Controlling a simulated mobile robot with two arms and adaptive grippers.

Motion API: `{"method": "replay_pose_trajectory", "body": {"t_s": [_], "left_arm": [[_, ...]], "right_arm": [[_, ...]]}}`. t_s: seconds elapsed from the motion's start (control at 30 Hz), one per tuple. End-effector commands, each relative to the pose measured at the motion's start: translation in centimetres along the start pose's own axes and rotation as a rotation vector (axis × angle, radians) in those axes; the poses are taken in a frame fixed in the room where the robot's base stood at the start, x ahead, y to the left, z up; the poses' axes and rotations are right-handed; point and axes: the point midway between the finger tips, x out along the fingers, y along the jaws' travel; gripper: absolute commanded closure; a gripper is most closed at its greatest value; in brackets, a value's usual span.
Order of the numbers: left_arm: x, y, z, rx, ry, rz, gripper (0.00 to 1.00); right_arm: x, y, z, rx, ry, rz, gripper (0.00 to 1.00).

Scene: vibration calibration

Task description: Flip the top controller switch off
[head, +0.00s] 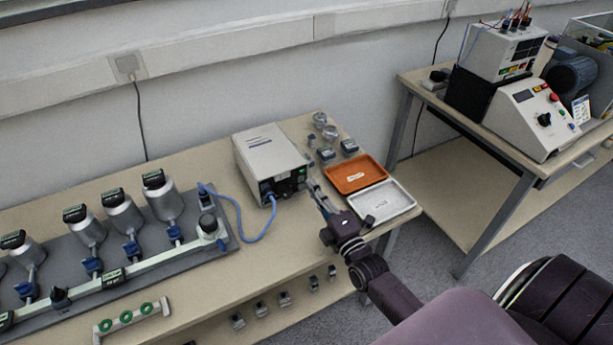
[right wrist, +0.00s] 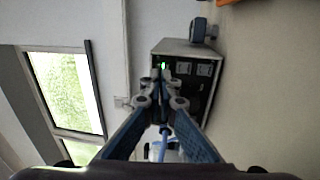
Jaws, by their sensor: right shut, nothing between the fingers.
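The controller is a light grey box (head: 268,150) on the bench, with a dark front panel facing me. A small green light (head: 301,171) glows on that panel; it also shows in the right wrist view (right wrist: 163,65). The switch itself is too small to make out. My right gripper (head: 313,186) is shut and empty, just in front of the panel at its right side. In the right wrist view its closed fingertips (right wrist: 161,92) overlap the panel below the green light; I cannot tell whether they touch it. My left gripper is not in view.
An orange tray (head: 355,174) and a white tray (head: 381,202) lie right of the controller. A blue cable (head: 244,224) runs left from it to a rig (head: 130,262) with several metal cylinders. Small metal parts stand behind the trays. Another bench with instruments stands at right.

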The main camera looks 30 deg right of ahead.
Motion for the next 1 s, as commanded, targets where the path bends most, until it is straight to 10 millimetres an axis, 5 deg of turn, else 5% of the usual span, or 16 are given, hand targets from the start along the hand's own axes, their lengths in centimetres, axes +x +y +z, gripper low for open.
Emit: {"method": "replay_pose_trajectory", "body": {"t_s": [0.3, 0.77, 1.0], "left_arm": [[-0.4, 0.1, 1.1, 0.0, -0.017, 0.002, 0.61], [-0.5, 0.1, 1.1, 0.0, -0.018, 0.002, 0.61], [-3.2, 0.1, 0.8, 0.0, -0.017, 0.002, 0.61]], "right_arm": [[3.6, 0.0, 0.1, -0.001, 0.0, 0.0, 1.0], [4.0, 0.0, 0.0, -0.001, 0.0, -0.001, 1.0], [4.6, 0.9, 0.0, 0.001, 0.0, -0.054, 1.0]]}}
